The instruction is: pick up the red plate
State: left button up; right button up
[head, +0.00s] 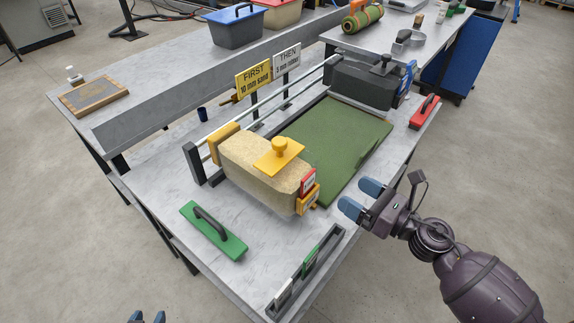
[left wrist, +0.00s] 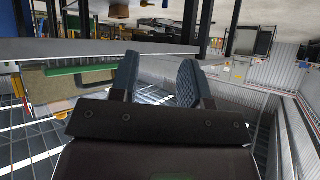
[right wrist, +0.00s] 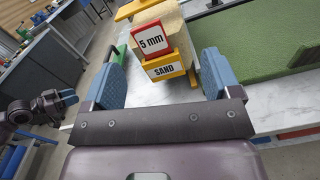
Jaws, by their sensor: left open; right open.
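The red plate (head: 308,180), a small red-framed card, sits at the right end of the sand-coloured block. In the right wrist view the red plate (right wrist: 151,40) reads "5 mm" and stands just above a yellow "SAND" plate (right wrist: 165,67). My right gripper (head: 360,198) is open and empty, to the right of the plates, its fingers pointing toward them. In the right wrist view the plates lie between and beyond its fingers, apart from them. My left gripper (head: 146,318) is open and empty, low at the bottom edge of the head view, away from the plates.
The sand-coloured block (head: 250,165) carries a yellow knobbed plate (head: 278,155) and stands beside green turf (head: 335,140). A green trowel (head: 213,230), a red trowel (head: 424,111) and a slotted rack (head: 312,265) lie on the bench. Signs (head: 254,79) stand behind.

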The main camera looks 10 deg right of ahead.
aim_at(310, 176)
jog(key=w+a+n, duration=0.1)
jog(key=a, duration=0.1)
jog(key=w+a+p, duration=0.1)
jog(key=w+a, duration=0.1)
jog(key=a, duration=0.1)
jog(key=w+a+n+p, duration=0.1)
jog(key=w+a, duration=0.1)
jog(key=a, duration=0.1)
jog(key=shift+n+y, duration=0.3)
jog(key=shift+w+a, duration=0.1)
jog(key=shift+w, duration=0.1)
jog(key=c, duration=1)
pick_arm(q)
jog(key=r, duration=0.1)
jog(key=s+r, duration=0.1)
jog(key=r, duration=0.1)
jog(key=shift+d, duration=0.1)
